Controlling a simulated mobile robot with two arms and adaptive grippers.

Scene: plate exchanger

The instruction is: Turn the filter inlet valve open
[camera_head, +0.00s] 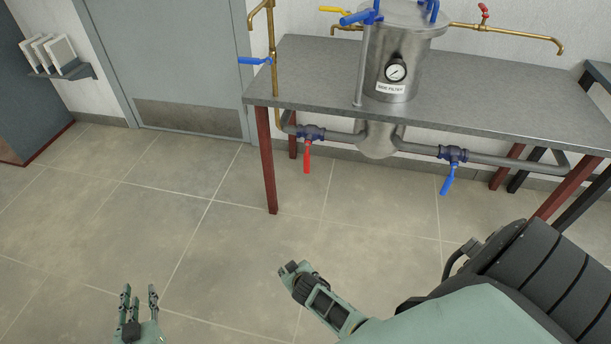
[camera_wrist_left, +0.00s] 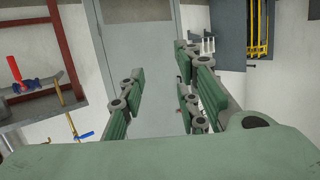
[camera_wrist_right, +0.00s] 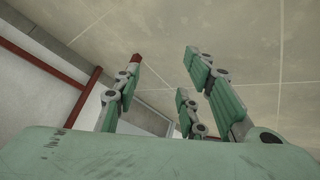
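The filter vessel (camera_head: 391,70) is a grey metal cylinder with a gauge and a label. Below the tabletop, a red-handled valve (camera_head: 307,155) sits on the left pipe and a blue-handled valve (camera_head: 449,178) on the right pipe; both handles hang down across their pipes. No label shows which is the inlet valve. A red handle also appears in the left wrist view (camera_wrist_left: 15,69). My left gripper (camera_head: 138,292) is open and empty, low in front of the table. My right gripper (camera_head: 289,269) is also away from the valves; its spread, empty fingers show in the right wrist view (camera_wrist_right: 168,75).
The grey table (camera_head: 480,85) stands on red legs against the wall. Brass pipes (camera_head: 505,33) carry further taps, including a blue-handled one (camera_head: 255,61) at its left end. A grey door (camera_head: 170,55) and a small shelf (camera_head: 62,72) are left. The tiled floor in front is clear.

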